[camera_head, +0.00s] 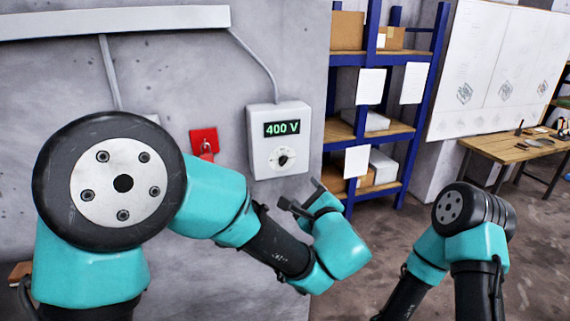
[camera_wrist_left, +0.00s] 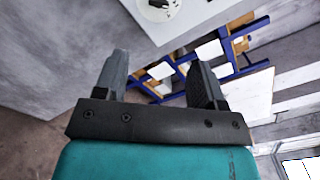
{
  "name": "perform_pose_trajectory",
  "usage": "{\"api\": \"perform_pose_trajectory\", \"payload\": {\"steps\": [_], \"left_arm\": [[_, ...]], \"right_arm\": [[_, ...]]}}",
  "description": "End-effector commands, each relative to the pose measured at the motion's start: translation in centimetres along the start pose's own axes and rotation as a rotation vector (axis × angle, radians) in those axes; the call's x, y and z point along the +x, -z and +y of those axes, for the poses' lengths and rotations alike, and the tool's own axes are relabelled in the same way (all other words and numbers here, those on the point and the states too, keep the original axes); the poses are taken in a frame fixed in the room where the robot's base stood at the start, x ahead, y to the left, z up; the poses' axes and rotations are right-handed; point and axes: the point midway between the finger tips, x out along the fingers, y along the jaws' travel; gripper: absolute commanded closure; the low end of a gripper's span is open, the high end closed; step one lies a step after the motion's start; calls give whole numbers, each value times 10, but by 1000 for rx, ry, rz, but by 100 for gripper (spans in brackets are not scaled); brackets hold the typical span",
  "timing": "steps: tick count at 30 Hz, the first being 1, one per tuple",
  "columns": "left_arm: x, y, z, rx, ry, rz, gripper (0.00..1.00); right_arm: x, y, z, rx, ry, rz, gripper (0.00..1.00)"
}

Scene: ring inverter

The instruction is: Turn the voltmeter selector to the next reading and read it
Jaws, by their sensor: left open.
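Part of the white box also shows at the top of the left wrist view (camera_wrist_left: 180,28), with the selector cut off by the edge. My left gripper (camera_head: 302,196) is below and slightly right of the voltmeter, apart from it. In the left wrist view its two fingers (camera_wrist_left: 160,78) stand apart with nothing between them. My right arm shows at the right, but its gripper is out of view.
A red wall plate (camera_head: 204,141) is left of the voltmeter. A blue shelf rack (camera_head: 421,110) with boxes stands to its right. A wooden table (camera_head: 515,147) and a white board (camera_head: 497,75) are farther right. Open floor lies in front of the rack.

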Motion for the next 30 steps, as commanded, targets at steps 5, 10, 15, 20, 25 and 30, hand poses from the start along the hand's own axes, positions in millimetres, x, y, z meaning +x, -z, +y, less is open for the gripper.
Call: {"api": "perform_pose_trajectory", "payload": {"steps": [5,10,15,20,25,30], "left_arm": [[1,0,1,1,-3,1,36],[10,1,1,0,-5,1,36],[32,0,2,0,-7,0,36],[58,0,2,0,-7,0,36],[87,1,3,1,-7,1,36],[116,1,3,0,-6,1,36]], "right_arm": [[0,0,0,0,0,0,57],[0,0,0,0,0,0,57],[0,0,0,0,0,0,57],[0,0,0,0,0,0,57],[0,0,0,0,0,0,57],[0,0,0,0,0,0,57]]}}
